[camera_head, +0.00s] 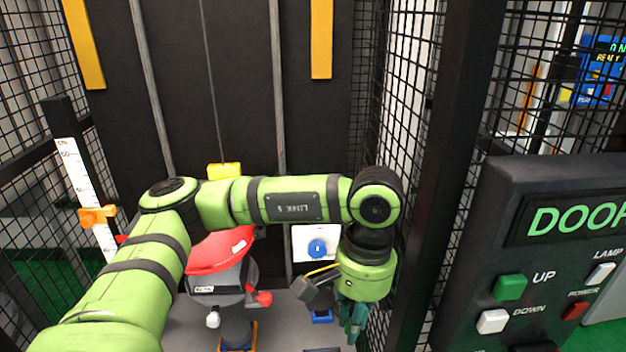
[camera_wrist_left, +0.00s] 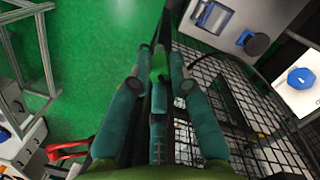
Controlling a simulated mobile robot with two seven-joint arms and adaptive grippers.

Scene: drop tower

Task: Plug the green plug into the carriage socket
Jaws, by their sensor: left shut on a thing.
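My left gripper (camera_head: 352,325) hangs fingers-down at the lower middle of the head view, beside the dark post. In the left wrist view, its teal fingers (camera_wrist_left: 160,75) are closed around a small green piece, the green plug (camera_wrist_left: 158,62). The plug blends with the green floor behind it, and its tip is hard to make out. The carriage (camera_head: 215,255), grey with a red top, stands left of the gripper, partly behind my left arm. I cannot tell which part is the carriage socket. My right gripper is not in view.
A white panel with a blue knob (camera_head: 317,248) is behind my wrist; the knob also shows in the left wrist view (camera_wrist_left: 301,78). Mesh walls and a dark post (camera_head: 460,150) stand close on the right. A control box (camera_head: 545,240) is at right.

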